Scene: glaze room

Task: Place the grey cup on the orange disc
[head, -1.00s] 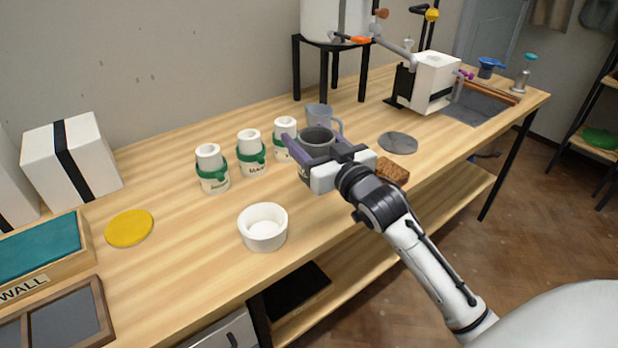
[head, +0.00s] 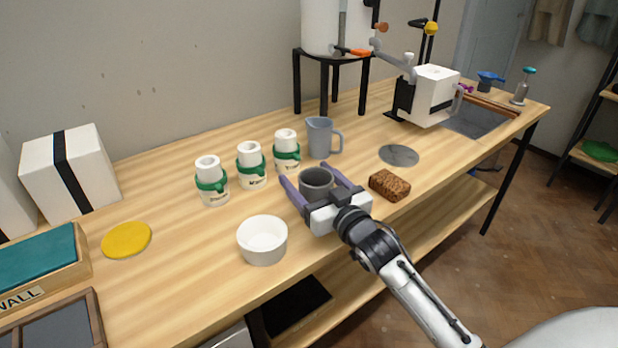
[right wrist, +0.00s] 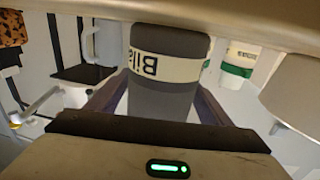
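The grey cup (head: 316,180) is upright between the fingers of my right gripper (head: 307,177), near the table's front edge. In the right wrist view the cup (right wrist: 165,95) appears upside down with a pale label, and the purple fingers lie against both its sides. The gripper looks shut on it. Its base is near table level; I cannot tell whether it touches. The disc closest to orange is a yellow one (head: 127,239), flat, bare and far to the left. My left gripper is not in view.
A white bowl (head: 262,248) stands between cup and yellow disc. Several white cups with green bands (head: 251,172) stand behind it. A grey jug (head: 319,140), a brown sponge (head: 389,186) and a grey disc (head: 399,156) are to the right.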

